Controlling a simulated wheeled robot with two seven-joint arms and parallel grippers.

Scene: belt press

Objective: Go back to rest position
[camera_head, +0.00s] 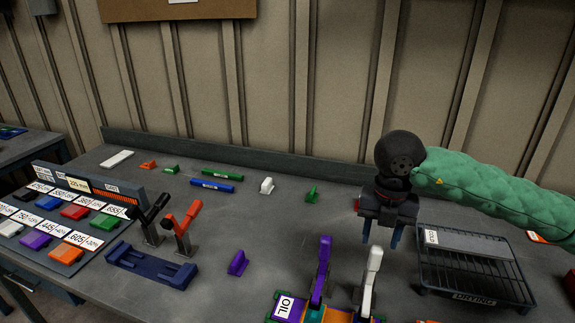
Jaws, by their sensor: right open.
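My right gripper (380,240) comes in from the right on a green padded arm. It hangs over the workbench with its fingers pointing down and apart. It is open and I see nothing between its fingers. It is to the left of the drying rack (478,270) and above and right of the white lever (370,272). A red piece (357,204) shows partly behind it. My left gripper is not in view.
Levers with black (150,216) and red (185,222) handles stand by a dark blue holder (150,268). A purple lever (321,265) stands by the OIL station (285,307). A labelled rack (70,215) holds coloured blocks at left. The bench's back middle has small parts and open room.

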